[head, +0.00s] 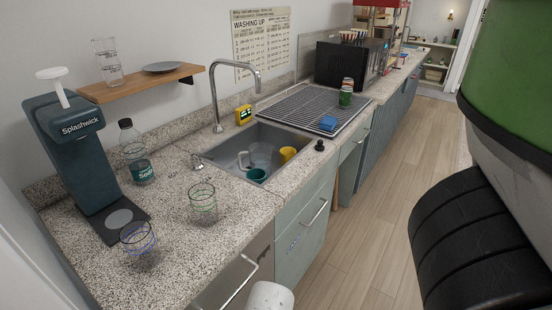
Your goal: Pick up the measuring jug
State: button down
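A clear, see-through jug (262,154), which looks like the measuring jug, stands in the sink (225,158). A pale handle shape shows on its left side. A teal mug (256,175) is in front of it and a yellow mug (288,154) is at its right; both are in the sink too. The jug's lower part is partly hidden by the teal mug, and any markings on it are too small to read. My gripper is not in view.
A curved tap (216,100) rises behind the sink. Left on the speckled counter are a soda machine (75,150), a bottle (137,155) and two clear glasses (203,205) (139,240). A drying rack (305,108) with a blue sponge (328,123) lies right.

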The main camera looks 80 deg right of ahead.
aim_at(260, 153)
jog(key=z, duration=1.55)
jog(key=i, duration=0.05)
